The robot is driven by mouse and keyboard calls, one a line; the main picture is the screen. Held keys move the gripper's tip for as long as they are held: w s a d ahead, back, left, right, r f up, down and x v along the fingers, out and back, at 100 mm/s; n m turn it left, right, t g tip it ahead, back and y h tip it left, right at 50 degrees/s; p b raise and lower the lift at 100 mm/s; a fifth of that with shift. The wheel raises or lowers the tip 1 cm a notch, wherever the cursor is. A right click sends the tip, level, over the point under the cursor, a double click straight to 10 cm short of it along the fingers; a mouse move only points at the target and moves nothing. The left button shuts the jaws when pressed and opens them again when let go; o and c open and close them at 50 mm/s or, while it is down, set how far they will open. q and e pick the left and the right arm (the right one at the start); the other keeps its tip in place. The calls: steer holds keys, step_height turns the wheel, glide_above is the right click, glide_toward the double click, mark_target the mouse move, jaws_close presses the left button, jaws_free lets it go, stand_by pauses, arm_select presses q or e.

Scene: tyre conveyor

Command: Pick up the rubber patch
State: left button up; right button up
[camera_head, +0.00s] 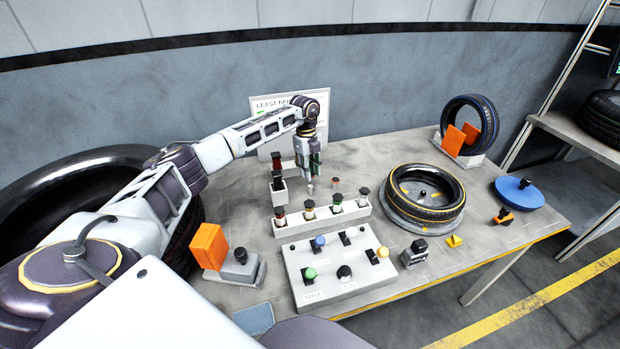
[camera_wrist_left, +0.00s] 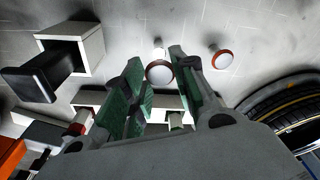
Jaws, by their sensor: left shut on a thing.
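My left gripper (camera_head: 311,165) is over the back middle of the table, pointing down. Its green-padded fingers (camera_wrist_left: 151,85) are shut on a small round piece with a pale face and brown rim (camera_wrist_left: 159,72), which I take for the rubber patch. In the head view the piece shows as a small pale tip (camera_head: 310,187) just below the fingers. A similar round piece with a red-brown rim (camera_wrist_left: 221,58) stands apart on the table to the right; it also shows in the head view (camera_head: 336,183). My right gripper is not in view.
A white rack (camera_head: 345,222) with several dark-topped bottles stands in front of the gripper. A white holder (camera_head: 279,197) is close on the left. A button panel (camera_head: 330,287) is nearer. A tyre (camera_head: 451,214) lies to the right. The table behind the loose piece is clear.

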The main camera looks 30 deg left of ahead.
arm_select(q)
step_height(320, 180, up, 4)
steer(key=shift+r, duration=0.6)
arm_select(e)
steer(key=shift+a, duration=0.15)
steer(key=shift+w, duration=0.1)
